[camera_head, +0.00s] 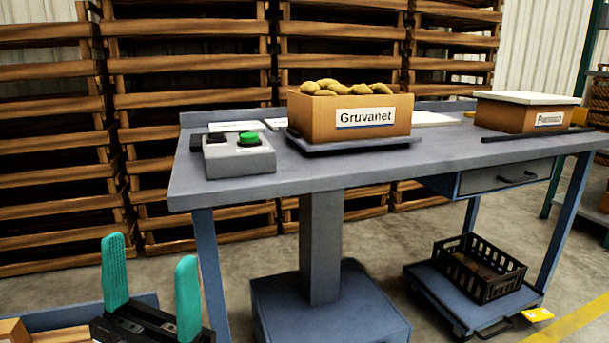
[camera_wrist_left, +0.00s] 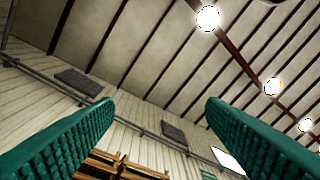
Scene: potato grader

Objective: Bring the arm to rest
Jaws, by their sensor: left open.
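My left gripper (camera_head: 151,283) is at the bottom left of the head view, its two teal fingers pointing up and standing well apart. It is open with nothing between the fingers. It is in front of and below the left end of the blue-grey table (camera_head: 240,190), apart from it. My right gripper is not in view.
On the table are a grey box with a green button (camera_head: 249,139), a box of potatoes labelled Gruvanet (camera_head: 350,118) and a lidded box (camera_head: 520,115). A black crate (camera_head: 480,268) sits on a low blue platform at right. Wooden pallets (camera_head: 60,130) stand behind.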

